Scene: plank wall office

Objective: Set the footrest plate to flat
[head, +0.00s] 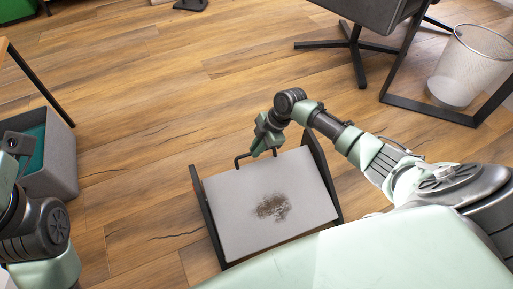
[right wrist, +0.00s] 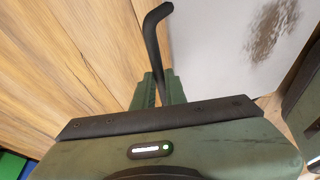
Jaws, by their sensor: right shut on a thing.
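The footrest plate (head: 240,205) is a pale grey board with a brown dirty patch in its middle. It sits between the black side panels of the footrest frame (head: 325,175); I cannot tell its exact tilt. A thin black bent handle (head: 240,160) stands at its far edge. My right gripper (head: 263,148) is at that edge, shut on the handle. In the right wrist view, the handle (right wrist: 152,38) rises from between the green fingers (right wrist: 158,92), and part of the plate (right wrist: 215,45) shows on the right. My left arm shows at the left edge; its fingertips are out of sight.
A grey bin (head: 55,165) with a teal inside stands on the left near a desk leg (head: 40,80). An office chair base (head: 355,45), a black desk frame (head: 430,110) and a wire basket (head: 470,65) are at the upper right. The wooden floor beyond the footrest is clear.

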